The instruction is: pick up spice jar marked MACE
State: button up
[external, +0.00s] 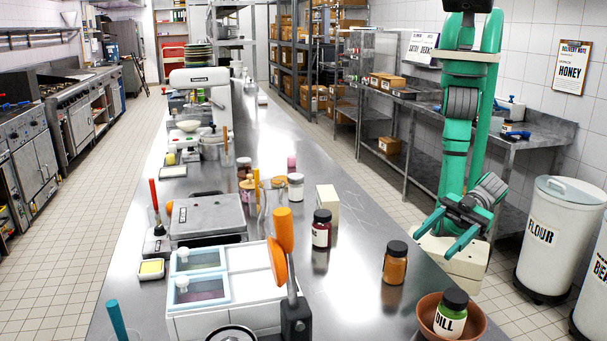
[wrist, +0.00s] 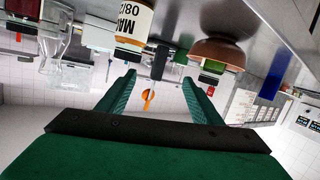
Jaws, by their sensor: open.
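An orange-brown spice jar with a dark lid (external: 395,264) stands upright on the steel counter near its right edge. In the wrist view, which looks upside down, the jar (wrist: 133,25) shows a white label starting "MA", with the rest cut off or hard to read. My gripper (external: 436,244) is open and empty, to the right of the jar in the external view and apart from it. In the wrist view its two green fingers (wrist: 158,78) point toward the counter, with the jar ahead and slightly left of the gap.
A brown bowl (external: 480,325) holding a jar marked DILL (external: 451,314) stands close by, and the bowl (wrist: 217,50) is right of the gap in the wrist view. A dark-lidded jar (external: 321,230) and a white box (external: 328,203) stand farther back. Bare counter lies around the orange-brown jar.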

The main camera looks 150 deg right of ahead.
aim_at(392, 255)
jog(key=d+m, duration=0.1)
jog(key=s+d+m+g, duration=0.1)
jog(key=d, duration=0.1)
jog(key=d+g, duration=0.1)
jog(key=d, duration=0.1)
jog(key=shift+s+f+m+h, duration=0.3)
jog(key=shift+m+h, duration=0.1)
jog(key=shift+w+d+f, duration=0.1)
jog(key=shift+d+f, duration=0.05)
jog(key=shift+d, duration=0.05)
jog(key=shift+x, duration=5.15)
jog(key=shift+d+f, duration=0.15)
jog(key=shift+f, duration=0.05)
jog(key=shift+g, duration=0.3)
jog(key=c, duration=1.3)
